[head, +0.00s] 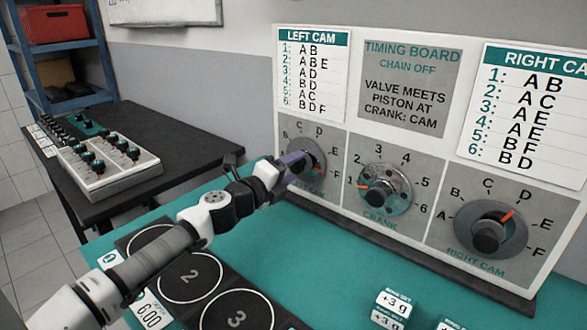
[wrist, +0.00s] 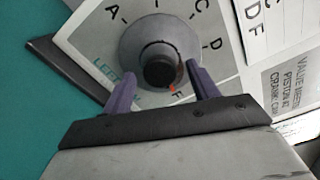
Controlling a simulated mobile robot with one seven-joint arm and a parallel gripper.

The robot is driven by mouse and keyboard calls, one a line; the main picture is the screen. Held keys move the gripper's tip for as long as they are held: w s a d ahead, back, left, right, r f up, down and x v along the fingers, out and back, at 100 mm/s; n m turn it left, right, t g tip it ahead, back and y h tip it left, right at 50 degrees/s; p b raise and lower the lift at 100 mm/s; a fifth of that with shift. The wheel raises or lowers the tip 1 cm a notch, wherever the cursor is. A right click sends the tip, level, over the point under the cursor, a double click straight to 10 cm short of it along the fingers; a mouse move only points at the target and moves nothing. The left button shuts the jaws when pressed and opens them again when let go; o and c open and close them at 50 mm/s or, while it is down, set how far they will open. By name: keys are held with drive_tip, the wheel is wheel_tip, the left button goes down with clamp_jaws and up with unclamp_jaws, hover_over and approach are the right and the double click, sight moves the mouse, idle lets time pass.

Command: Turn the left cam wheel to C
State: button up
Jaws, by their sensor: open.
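The left cam wheel (head: 316,158) is a grey disc with a dark central knob on the timing board's left panel. Its letters run from A to F. In the wrist view, the wheel (wrist: 143,45) and its knob (wrist: 159,73) are seen close up, with the red mark at F. In the head view the orange mark also sits by F. My gripper (head: 293,162) is in front of the wheel and hides part of it. In the wrist view my gripper (wrist: 160,82) is open, with one purple finger on each side of the knob. Contact with the wheel cannot be told.
The crank wheel (head: 385,190), its mark at 1, is right of the left cam wheel. A side table (head: 180,140) stands left.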

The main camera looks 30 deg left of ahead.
drive_tip(key=shift+c, duration=0.2)
drive_tip(key=c, duration=1)
drive_tip(key=shift+o, duration=0.2)
